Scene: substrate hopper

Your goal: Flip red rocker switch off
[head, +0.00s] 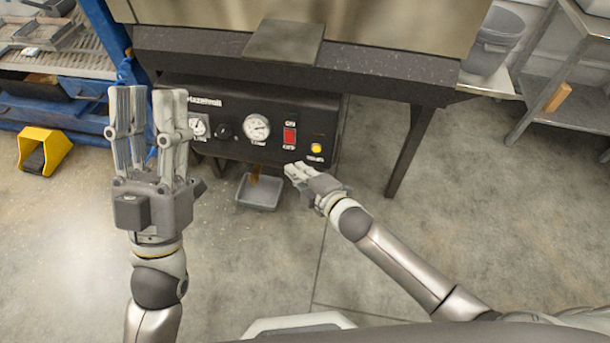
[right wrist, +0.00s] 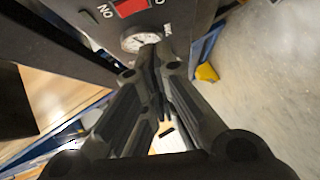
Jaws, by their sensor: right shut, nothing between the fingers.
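The red rocker switch (head: 290,138) sits on the dark control panel (head: 233,150) below the hopper, between small white labels. In the right wrist view the red switch (right wrist: 130,8) is at the top edge, partly cut off, with "ON" lettering beside it. My right gripper (head: 290,170) is shut and empty, just below the switch and apart from it as far as I can tell. Its closed fingers (right wrist: 155,60) point toward the panel in the right wrist view. My left gripper (head: 148,92) is raised at the left, its fingers apart, with nothing visible between them.
Gauges (head: 256,128), a black knob (head: 224,130) and a yellow button (head: 316,148) share the panel. A grey tray (head: 258,192) lies on the floor below. A yellow pedal (head: 42,150) and a blue frame (head: 95,40) stand left.

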